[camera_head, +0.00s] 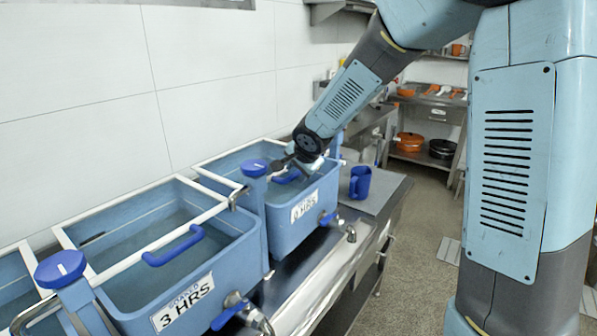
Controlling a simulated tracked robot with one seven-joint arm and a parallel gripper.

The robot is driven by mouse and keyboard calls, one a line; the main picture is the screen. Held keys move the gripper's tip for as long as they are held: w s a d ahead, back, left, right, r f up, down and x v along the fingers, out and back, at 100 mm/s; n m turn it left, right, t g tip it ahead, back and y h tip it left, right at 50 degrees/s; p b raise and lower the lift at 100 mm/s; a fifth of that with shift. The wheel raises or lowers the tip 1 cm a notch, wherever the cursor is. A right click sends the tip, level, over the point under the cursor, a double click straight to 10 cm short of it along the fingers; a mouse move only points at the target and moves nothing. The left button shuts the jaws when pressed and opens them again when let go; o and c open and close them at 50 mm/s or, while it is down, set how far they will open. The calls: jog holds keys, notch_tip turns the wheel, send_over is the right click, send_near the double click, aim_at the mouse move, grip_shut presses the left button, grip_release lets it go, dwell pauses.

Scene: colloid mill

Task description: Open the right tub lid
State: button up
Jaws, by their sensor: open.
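The lid's blue handle (289,176) is partly hidden by my arm's end. My gripper (284,164) is open, just above and beside this handle. The fingers are small and dark here, and I cannot tell whether they touch the handle.
The middle tub (222,262) has a similar white-framed lid with a blue handle (173,246). Blue-capped posts (254,168) stand between the tubs. A blue mug (360,182) stands on the steel counter (385,190) right of the right tub. Open floor (420,235) lies right of the counter.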

jog(key=shift+f, duration=0.1)
grip_shut()
dwell(0.5)
